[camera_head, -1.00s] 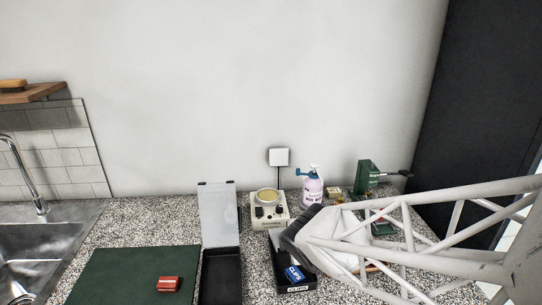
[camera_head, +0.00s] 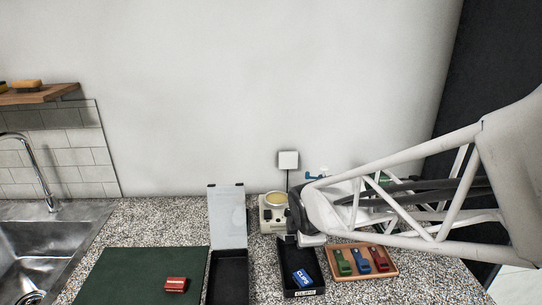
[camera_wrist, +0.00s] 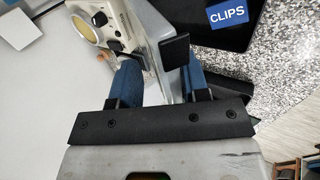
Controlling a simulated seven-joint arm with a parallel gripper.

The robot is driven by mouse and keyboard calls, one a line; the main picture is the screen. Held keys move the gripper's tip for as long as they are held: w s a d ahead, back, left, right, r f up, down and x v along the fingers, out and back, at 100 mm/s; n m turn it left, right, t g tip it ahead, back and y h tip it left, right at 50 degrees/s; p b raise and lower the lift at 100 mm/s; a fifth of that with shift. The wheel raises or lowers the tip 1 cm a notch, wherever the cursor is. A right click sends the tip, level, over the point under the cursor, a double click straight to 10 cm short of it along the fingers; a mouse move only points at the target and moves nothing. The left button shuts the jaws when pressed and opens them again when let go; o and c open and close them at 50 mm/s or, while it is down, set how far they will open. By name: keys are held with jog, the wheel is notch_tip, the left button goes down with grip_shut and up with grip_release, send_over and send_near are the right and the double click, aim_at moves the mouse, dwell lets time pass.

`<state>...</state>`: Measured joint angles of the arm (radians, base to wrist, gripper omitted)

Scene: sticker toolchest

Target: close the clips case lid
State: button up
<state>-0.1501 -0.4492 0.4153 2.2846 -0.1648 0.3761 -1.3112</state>
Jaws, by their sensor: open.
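The clips case (camera_head: 318,289) is a black open box with a CLIPS label on its front, right of centre in the head view. My gripper (camera_wrist: 161,78) is at the back of the case, with blue fingers apart. A pale upright panel with a black tab, seemingly the case lid (camera_wrist: 158,42), stands between the fingers in the wrist view. I cannot tell whether they touch it. In the head view my arm hides the lid and fingertips.
Left of the clips case is another black case (camera_head: 229,282) with its pale lid (camera_head: 228,217) upright. A wooden tray (camera_head: 390,271) with green, blue and red items lies to the right. A white device (camera_head: 271,222) stands behind. A green mat (camera_head: 133,279) holds a red item (camera_head: 175,285).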

jog(key=w+r, duration=0.2)
jog(key=w, duration=0.1)
jog(key=w+r, duration=0.1)
jog(key=shift+w+a, duration=0.1)
jog(key=shift+w, duration=0.15)
jog(key=shift+w+g, duration=4.8)
jog(key=shift+w, duration=1.75)
jog(key=v, duration=0.6)
jog(key=shift+a+r, duration=0.2)
jog(key=shift+a, duration=0.05)
jog(key=shift+s, duration=0.15)
jog(key=shift+w+r, duration=0.6)
jog(key=shift+r, duration=0.35)
jog(key=shift+f, duration=0.1)
